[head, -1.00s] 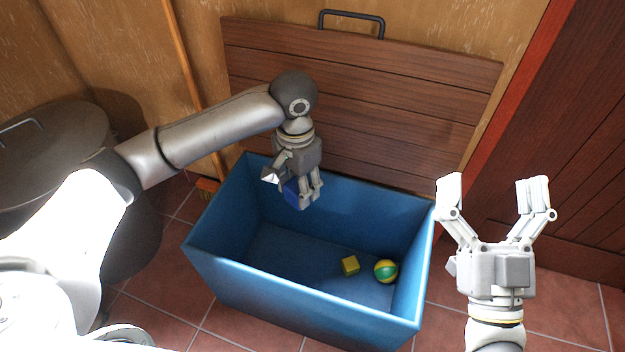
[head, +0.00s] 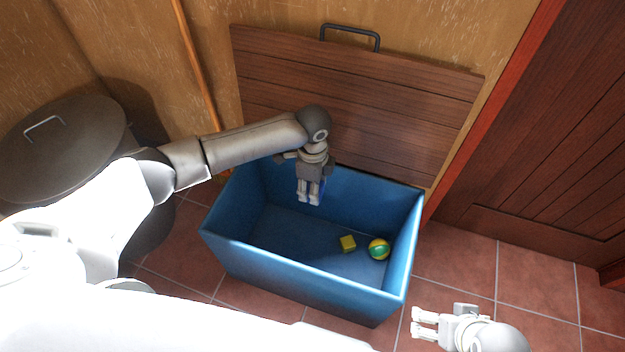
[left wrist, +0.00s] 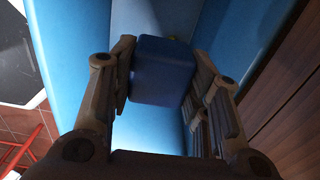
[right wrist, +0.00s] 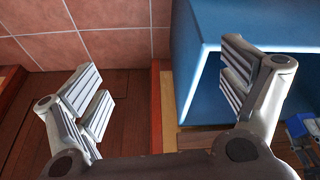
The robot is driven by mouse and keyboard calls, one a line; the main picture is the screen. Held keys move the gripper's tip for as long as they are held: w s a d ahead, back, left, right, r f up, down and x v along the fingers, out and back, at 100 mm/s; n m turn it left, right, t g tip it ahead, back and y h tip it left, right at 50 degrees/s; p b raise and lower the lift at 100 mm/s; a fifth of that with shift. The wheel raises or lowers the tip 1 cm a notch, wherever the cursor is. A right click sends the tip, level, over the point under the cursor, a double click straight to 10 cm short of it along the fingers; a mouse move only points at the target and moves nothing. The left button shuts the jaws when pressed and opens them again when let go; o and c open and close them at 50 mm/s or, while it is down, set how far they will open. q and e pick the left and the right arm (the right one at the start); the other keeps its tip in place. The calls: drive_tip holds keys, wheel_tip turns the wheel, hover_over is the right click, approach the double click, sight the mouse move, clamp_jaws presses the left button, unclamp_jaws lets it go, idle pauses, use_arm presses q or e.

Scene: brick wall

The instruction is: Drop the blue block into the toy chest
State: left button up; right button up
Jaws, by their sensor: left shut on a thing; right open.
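The toy chest (head: 262,268) is a blue open-topped box on the tiled floor, its wooden lid (head: 350,100) raised against the wall. My left gripper (head: 309,200) is over the back part of the chest's opening. It is shut on the blue block (left wrist: 161,70), which the left wrist view shows between the fingers with blue chest walls around it. In the head view the block (head: 322,190) is mostly hidden behind the fingers. My right gripper (head: 418,324) is open and empty, outside the chest at the lower right; its spread fingers show in the right wrist view (right wrist: 165,90).
A yellow block (head: 347,244) and a green and yellow ball (head: 379,249) lie on the chest's floor. A dark round lidded bin (head: 60,150) stands at the left. A wooden door (head: 560,130) is at the right. Floor tiles right of the chest are clear.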

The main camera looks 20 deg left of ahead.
use_arm(q)
drive_tip(key=shift+f, duration=0.2)
drive_tip(key=shift+f+b, duration=0.35)
drive_tip(key=shift+b, duration=0.15)
wheel_tip(320, 180, down, 3)
drive_tip(key=b, duration=0.3)
drive_tip(key=shift+f+b, duration=0.3)
drive_tip(key=shift+b, duration=0.25)
drive_tip(key=shift+f+b, duration=0.7)
drive_tip(key=shift+b, duration=0.15)
use_arm(e)
drive_tip(key=w+a+r+t+y, duration=0.1)
drive_tip(key=w+a+r+t, duration=0.1)
drive_tip(key=w+r+t, duration=0.3)
drive_tip(key=w+a+r+t+y, duration=0.1)
drive_tip(key=w+a+r+t, duration=0.2)
drive_tip(key=w, duration=0.6)
drive_tip(key=shift+w+a+r+n+t+y, duration=0.2)
drive_tip(key=shift+a+r+n+t+y, duration=0.1)
drive_tip(key=shift+r+t, duration=1.3)
drive_tip(key=shift+r+g, duration=0.25)
drive_tip(key=shift+g, duration=0.05)
use_arm(q)
drive_tip(key=o, duration=1.1)
